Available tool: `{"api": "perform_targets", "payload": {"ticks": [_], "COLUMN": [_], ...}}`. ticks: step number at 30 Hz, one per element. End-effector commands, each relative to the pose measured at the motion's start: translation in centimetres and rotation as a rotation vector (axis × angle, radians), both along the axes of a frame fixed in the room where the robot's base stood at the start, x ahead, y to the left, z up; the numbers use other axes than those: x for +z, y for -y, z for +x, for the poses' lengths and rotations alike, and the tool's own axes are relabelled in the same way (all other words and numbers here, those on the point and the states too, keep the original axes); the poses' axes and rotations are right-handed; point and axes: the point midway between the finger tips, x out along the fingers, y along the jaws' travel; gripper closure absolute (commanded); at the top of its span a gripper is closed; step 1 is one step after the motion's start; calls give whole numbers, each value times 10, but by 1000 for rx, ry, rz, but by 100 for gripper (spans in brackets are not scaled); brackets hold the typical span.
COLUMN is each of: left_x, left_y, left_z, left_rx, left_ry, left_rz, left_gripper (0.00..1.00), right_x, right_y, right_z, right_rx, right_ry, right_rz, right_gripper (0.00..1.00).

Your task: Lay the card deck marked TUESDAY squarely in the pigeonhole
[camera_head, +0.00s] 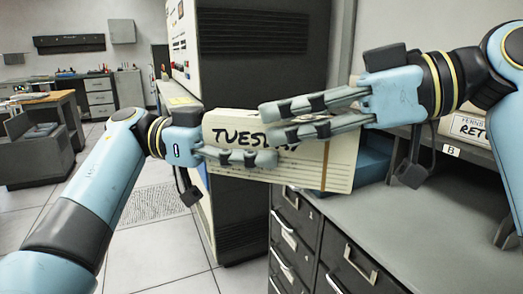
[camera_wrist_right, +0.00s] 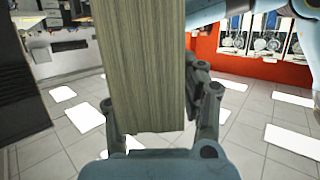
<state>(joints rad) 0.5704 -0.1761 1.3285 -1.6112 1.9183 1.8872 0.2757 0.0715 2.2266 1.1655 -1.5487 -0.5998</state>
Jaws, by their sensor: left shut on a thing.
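The card deck (camera_head: 225,125) is a thick cream block with TUESDAY handwritten in black on its face, partly covered by fingers. It is held in the air in front of the cabinets, tilted a little. My left gripper (camera_head: 262,159) is shut on its lower left part. In the right wrist view the deck's grey-brown edge (camera_wrist_right: 145,65) stands between the right fingers (camera_wrist_right: 160,105). Whether both press on it I cannot tell.
A grey counter (camera_head: 410,230) lies at the lower right above dark file drawers (camera_head: 345,265). A blue object (camera_head: 375,160) sits behind the deck. A shelf edge carries a label B (camera_head: 451,151), with a labelled box (camera_head: 472,128) above it. Open floor lies at the left.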

Motion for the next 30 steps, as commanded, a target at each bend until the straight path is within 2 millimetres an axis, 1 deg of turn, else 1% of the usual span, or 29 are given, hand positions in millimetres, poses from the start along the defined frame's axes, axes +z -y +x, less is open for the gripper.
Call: {"api": "perform_targets", "payload": {"ticks": [1, 4, 12, 16, 20, 30], "left_x": [1, 0, 0, 0, 0, 0], "left_y": [0, 0, 0, 0, 0, -1], "left_z": [0, 0, -1, -1, -1, -1], "left_rx": [1, -1, -3, -4, -4, -4], "left_ry": [0, 0, 1, 1, 1, 1], "left_rz": [-1, 0, 0, 0, 0, 0], "left_gripper": [100, 100, 100, 100, 100, 100], "right_x": [0, 0, 0, 1, 4, 17], "right_y": [0, 0, 1, 7, 20, 64], "right_z": [-1, 0, 1, -1, -5, -22], "right_rx": [2, 0, -3, -4, -5, -4], "right_ry": [1, 1, 1, 2, 4, 0], "right_rz": [1, 1, -2, -5, -9, -11], "right_gripper": [57, 44, 44, 44, 44, 44]}}
